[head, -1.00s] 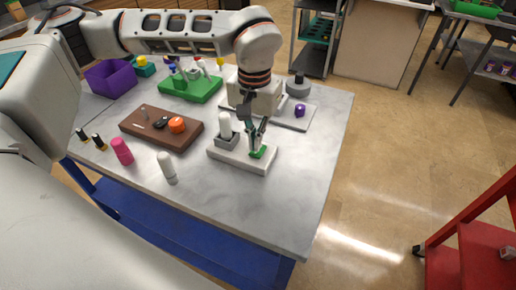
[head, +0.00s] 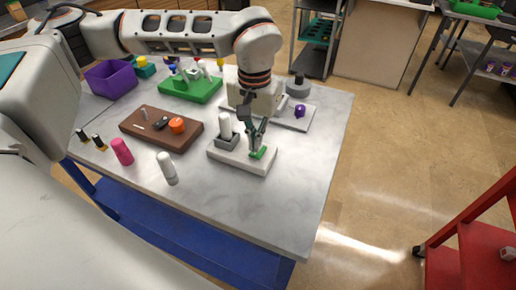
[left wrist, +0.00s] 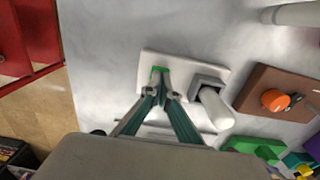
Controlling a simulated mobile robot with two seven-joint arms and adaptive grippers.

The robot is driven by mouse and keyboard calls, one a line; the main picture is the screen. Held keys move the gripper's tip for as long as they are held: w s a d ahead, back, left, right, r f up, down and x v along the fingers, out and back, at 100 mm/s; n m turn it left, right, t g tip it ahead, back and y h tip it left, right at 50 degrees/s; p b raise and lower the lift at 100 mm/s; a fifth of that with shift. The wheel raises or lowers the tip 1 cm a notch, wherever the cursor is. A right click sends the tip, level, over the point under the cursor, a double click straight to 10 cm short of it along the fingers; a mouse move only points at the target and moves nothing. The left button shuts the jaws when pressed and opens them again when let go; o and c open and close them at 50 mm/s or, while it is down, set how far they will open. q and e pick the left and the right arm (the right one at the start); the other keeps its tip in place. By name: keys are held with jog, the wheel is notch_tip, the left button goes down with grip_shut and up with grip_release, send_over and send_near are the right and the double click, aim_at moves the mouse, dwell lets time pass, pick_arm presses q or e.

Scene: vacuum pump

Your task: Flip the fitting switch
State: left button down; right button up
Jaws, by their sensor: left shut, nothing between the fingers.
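A white base plate (head: 230,157) lies near the front right of the table. On its right end is a small green part, which looks like the switch (head: 259,153); it also shows in the left wrist view (left wrist: 158,70). A grey block (head: 227,142) with an upright white cylinder (head: 224,123) sits on the same plate, left of the switch. My left gripper (head: 256,148) points down with its fingertips shut and empty, right at the switch and partly hiding it. Contact cannot be told. My right gripper is not in view.
A brown board with an orange knob (head: 177,125) lies to the left. Behind are a green fixture (head: 190,92) and a grey plate with a purple knob (head: 300,111). The table's front right is clear.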

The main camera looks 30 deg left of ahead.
aim_at(256, 154)
pick_arm(q)
jog(key=shift+f, duration=0.4)
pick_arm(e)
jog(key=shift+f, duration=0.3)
pick_arm(q)
jog(key=shift+f+b, duration=0.55)
jog(key=shift+f, duration=0.15)
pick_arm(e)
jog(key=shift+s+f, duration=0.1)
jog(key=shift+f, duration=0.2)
pick_arm(q)
notch_tip(256, 154, up, 3)
jog(key=p, duration=0.3)
jog(key=shift+r, duration=0.2)
jog(key=shift+r+p, duration=0.75)
jog(key=shift+r, duration=0.4)
jog(key=shift+r+p, duration=0.6)
jog(key=shift+p, duration=0.2)
jog(key=shift+r, duration=0.1)
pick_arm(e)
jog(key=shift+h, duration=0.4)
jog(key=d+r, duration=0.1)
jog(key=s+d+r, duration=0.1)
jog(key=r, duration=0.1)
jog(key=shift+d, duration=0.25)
